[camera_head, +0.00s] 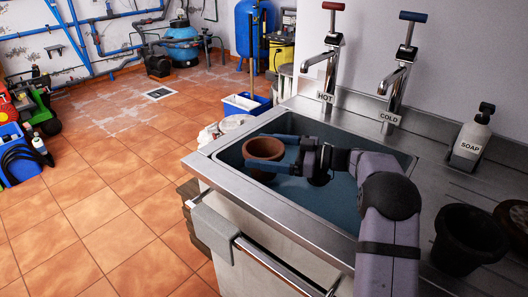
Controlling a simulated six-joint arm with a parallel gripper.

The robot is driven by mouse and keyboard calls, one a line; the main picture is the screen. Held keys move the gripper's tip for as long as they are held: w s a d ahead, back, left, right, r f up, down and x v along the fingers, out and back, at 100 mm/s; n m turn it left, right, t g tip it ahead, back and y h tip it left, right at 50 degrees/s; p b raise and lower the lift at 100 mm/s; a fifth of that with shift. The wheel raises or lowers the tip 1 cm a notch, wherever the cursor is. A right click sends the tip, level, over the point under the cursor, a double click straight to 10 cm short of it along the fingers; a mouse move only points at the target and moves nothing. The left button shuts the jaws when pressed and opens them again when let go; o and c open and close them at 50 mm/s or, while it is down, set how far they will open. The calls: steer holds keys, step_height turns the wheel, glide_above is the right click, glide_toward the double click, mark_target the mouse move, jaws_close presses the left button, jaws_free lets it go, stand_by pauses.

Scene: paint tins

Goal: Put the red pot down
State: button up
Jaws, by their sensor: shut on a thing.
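The red pot (263,150) is a reddish-brown clay pot with an open top, roughly upright, at the left end of the sink basin. My gripper (264,154) is shut on it, with one blue finger on the far side and the other on the near side. The pot is in or just over the sink (213,152). I cannot tell whether its base touches anything. My arm comes in from the lower right across the sink.
Taps marked hot (327,70) and cold (398,80) stand behind the sink. A soap bottle (472,137) and a black pot (468,240) are on the counter at right. A grey cloth (216,232) hangs on the front rail. Tiled floor lies left.

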steer(key=shift+f+b, duration=0.25)
steer(key=shift+b, duration=0.2)
steer(key=o, duration=0.8)
steer(key=shift+o, duration=0.2)
steer(key=shift+r+p, duration=0.2)
steer(key=shift+p, duration=0.1)
steer(key=shift+r+p, duration=0.7)
steer(key=shift+p, duration=0.5)
steer(key=b+v, duration=0.1)
steer(key=v, duration=0.6)
steer(key=shift+d+f+b, duration=0.25)
steer(key=shift+b, duration=0.05)
